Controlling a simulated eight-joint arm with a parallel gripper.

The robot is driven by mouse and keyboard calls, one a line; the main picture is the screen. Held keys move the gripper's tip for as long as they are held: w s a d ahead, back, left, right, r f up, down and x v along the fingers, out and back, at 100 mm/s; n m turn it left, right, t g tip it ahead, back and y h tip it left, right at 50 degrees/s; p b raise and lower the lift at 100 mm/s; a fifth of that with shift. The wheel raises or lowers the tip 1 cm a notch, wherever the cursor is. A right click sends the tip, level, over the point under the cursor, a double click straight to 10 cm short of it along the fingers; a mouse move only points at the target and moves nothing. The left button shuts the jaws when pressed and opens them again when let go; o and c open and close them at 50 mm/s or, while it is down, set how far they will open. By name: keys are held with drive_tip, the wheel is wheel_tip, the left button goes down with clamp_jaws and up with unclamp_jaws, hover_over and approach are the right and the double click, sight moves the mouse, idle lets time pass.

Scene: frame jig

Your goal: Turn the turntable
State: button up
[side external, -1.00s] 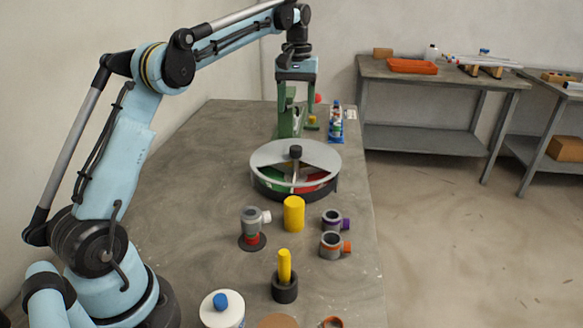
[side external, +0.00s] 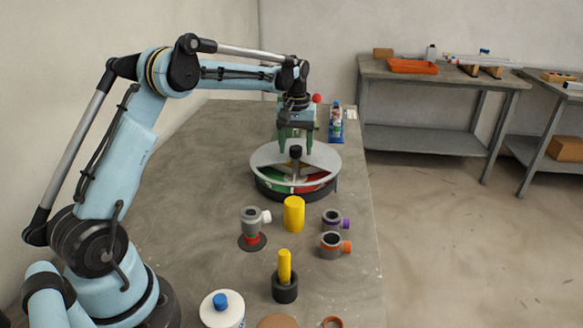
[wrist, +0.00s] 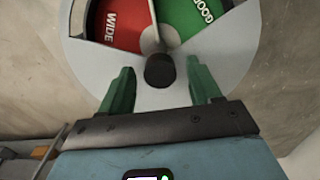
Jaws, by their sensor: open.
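The turntable (side external: 263,158) is a round drum with a grey top, standing on the bench. Its openings show a green section and a red section. In the wrist view the turntable (wrist: 228,65) shows a red section marked WIDE and a green section marked GOOD. My gripper (side external: 296,150) points down over the turntable. In the wrist view its two green fingers are apart, with the black knob (wrist: 160,71) between them and a gap on each side. The fingers hold nothing.
A yellow cylinder (side external: 294,214) stands just in front of the turntable. Grey fittings with a purple (side external: 331,221) and an orange end (side external: 332,246) lie to the right of it. A blue-labelled bottle (side external: 336,122) stands behind. The bench left of the turntable is clear.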

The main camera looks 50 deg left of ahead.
drive_tip(key=shift+f, duration=0.15)
drive_tip(key=shift+c, duration=0.4)
clamp_jaws()
